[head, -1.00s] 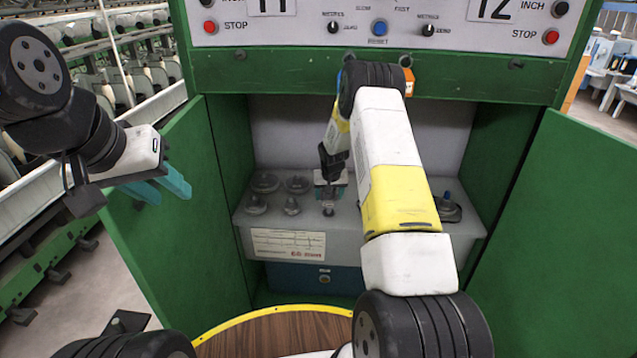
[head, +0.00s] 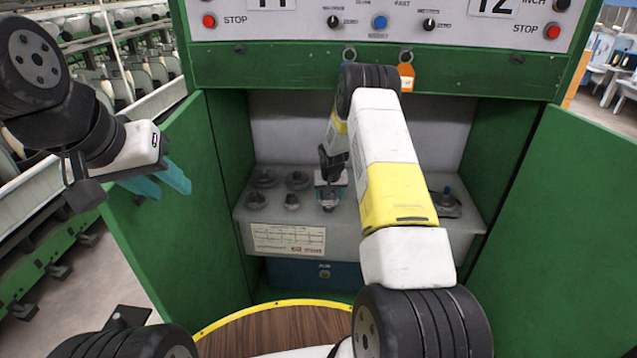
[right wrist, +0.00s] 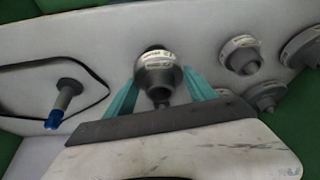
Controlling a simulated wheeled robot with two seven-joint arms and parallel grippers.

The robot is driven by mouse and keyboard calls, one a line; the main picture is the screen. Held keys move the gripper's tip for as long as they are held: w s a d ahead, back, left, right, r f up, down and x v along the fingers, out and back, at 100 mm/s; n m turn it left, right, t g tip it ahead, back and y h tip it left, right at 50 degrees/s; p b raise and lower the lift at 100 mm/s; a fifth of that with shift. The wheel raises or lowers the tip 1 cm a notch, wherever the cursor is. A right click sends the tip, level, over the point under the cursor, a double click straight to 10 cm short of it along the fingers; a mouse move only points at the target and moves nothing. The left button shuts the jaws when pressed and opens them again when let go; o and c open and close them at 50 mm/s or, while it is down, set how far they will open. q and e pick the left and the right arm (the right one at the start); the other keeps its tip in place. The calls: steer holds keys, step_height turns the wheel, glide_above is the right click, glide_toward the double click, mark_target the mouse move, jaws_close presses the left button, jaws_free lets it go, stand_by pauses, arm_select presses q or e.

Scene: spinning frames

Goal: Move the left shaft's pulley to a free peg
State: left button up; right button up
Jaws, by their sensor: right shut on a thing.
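A grey stepped pulley (right wrist: 156,66) with white labels sits between the teal fingers of my right gripper (right wrist: 161,80), which is shut on it. In the head view this pulley (head: 329,201) is at the right end of the group of pulleys on the grey shelf, below my right gripper (head: 331,188). I cannot tell whether it rests on the shelf or is slightly raised. A bare shaft with a blue tip (right wrist: 62,100) stands apart on a dark-edged plate; it also shows in the head view (head: 447,193). My left gripper (head: 160,183) is open and empty outside the cabinet.
Several other pulleys (head: 291,201) stand on the left part of the shelf (head: 350,232). Green cabinet walls and open doors (head: 580,220) flank it. My right forearm hides much of the shelf between the held pulley and the blue-tipped shaft.

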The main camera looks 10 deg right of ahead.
steer(key=shift+f, duration=0.15)
steer(key=shift+f, duration=0.5)
steer(key=shift+f, duration=0.55)
steer(key=o, duration=1.9)
steer(key=shift+r, duration=0.15)
steer(key=shift+r, duration=4.85)
